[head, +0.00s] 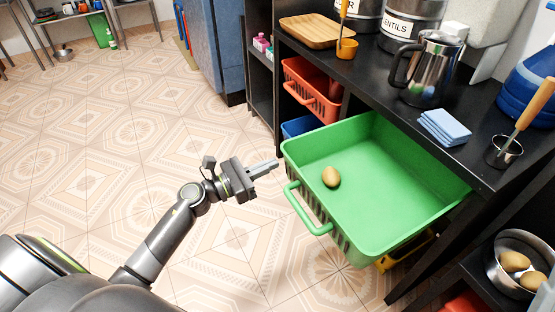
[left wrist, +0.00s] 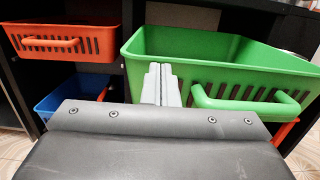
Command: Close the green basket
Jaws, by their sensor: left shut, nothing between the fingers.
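The green basket (head: 375,205) is pulled out from the black shelf unit and holds one potato (head: 331,177). Its handle (head: 303,208) faces the open floor. My left gripper (head: 277,164) is shut and empty, close to the basket's front left corner in the head view. In the left wrist view, the shut fingers (left wrist: 160,85) show in front of the left end of the green basket (left wrist: 215,65), left of its handle. I cannot tell whether the fingertips touch the basket. My right gripper is not in view.
A red basket (head: 312,90) sits in the shelf to the left, with a blue basket (head: 299,127) below it. The black counter (head: 375,75) above holds a steel jug (head: 426,72) and blue cloths (head: 445,127). Tiled floor (head: 95,150) at left is clear.

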